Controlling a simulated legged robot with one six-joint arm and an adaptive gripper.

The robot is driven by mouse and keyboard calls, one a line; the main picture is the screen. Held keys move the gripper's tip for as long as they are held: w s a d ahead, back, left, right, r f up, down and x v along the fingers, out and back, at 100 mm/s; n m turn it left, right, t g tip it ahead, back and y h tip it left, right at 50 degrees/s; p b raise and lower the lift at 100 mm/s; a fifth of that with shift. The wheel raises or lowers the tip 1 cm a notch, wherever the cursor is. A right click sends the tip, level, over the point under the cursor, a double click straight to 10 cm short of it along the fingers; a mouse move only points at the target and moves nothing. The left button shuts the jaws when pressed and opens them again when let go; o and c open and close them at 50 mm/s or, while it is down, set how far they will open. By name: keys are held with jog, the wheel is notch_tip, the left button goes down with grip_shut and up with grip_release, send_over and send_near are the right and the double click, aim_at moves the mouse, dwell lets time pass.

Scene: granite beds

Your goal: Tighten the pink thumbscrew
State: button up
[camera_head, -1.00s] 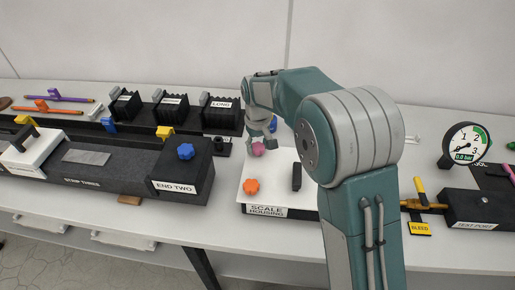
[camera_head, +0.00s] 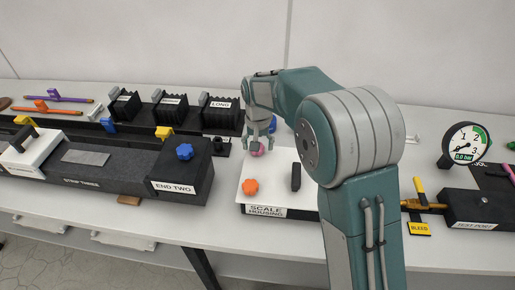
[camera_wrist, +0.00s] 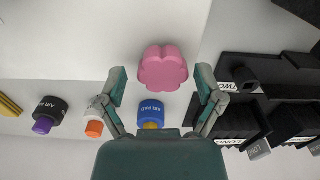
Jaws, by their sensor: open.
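The pink thumbscrew (camera_head: 257,150) stands on the white plate of the scale housing (camera_head: 262,211), near its back edge. In the wrist view the pink thumbscrew (camera_wrist: 163,68) shows as a lobed knob, centred just beyond the fingertips. My gripper (camera_head: 258,142) is just above it, pointing down, and partly covers it in the head view. In the wrist view my gripper (camera_wrist: 161,74) is open, with one finger on each side of the knob and visible gaps. I cannot tell whether it touches the knob.
An orange knob (camera_head: 250,186) and a black handle (camera_head: 296,177) stand on the same plate. A blue-capped air pad (camera_wrist: 151,112) shows near the fingers. A blue knob (camera_head: 185,152) is on the END TWO block. Black bellows (camera_head: 218,112) stand at the back. A gauge (camera_head: 466,143) is at right.

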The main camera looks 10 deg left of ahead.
jog(key=shift+r, duration=2.95)
jog(key=shift+a, duration=0.1)
notch_tip(320, 180, up, 12)
jog(key=s+d+r+t, duration=0.1)
jog(key=s+d+r, duration=0.1)
jog(key=s+d, duration=0.5)
jog(key=s+d+r+t, duration=0.2)
jog(key=s+d+r, duration=0.1)
jog(key=s+d, duration=0.4)
jog(key=s+d+f+t, duration=0.1)
jog(key=s+d+f, duration=0.2)
jog(key=s, duration=0.4)
jog(key=s+d+f+m+t, duration=0.1)
jog(key=s+d+f, duration=0.3)
jog(key=s+d, duration=0.2)
jog(key=shift+s+f+t, duration=0.25)
jog(key=shift+s+t, duration=0.05)
jog(key=shift+s, duration=0.1)
